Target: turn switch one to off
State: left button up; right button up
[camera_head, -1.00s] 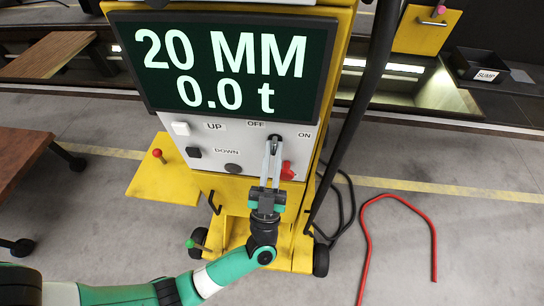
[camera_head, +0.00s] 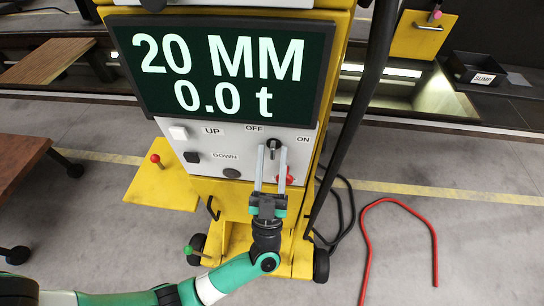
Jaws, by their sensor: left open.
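The switch is a dark rotary knob (camera_head: 274,144) on the white control panel (camera_head: 215,172), between the printed words OFF at its upper left and ON at its right. I cannot tell clearly which word the knob points at. My left gripper (camera_head: 272,151) comes up from below and is open. Its two pale fingers stand apart, with tips to the left and right of the knob, and the knob shows between them. I cannot tell whether either finger touches it. My right gripper is not in view.
A red control (camera_head: 289,178) sits just below the knob, partly behind the right finger. UP (camera_head: 179,133) and DOWN (camera_head: 192,157) buttons are on the panel's left. The display (camera_head: 222,70) above reads 20 MM and 0.0 t. A black cable hangs at the right.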

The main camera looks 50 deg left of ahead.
pick_arm(q)
jog(key=b+v, duration=0.2)
jog(key=v, duration=0.9)
jog(key=shift+s+f, duration=0.15)
jog(key=shift+f, duration=0.05)
jog(key=shift+d, duration=0.15)
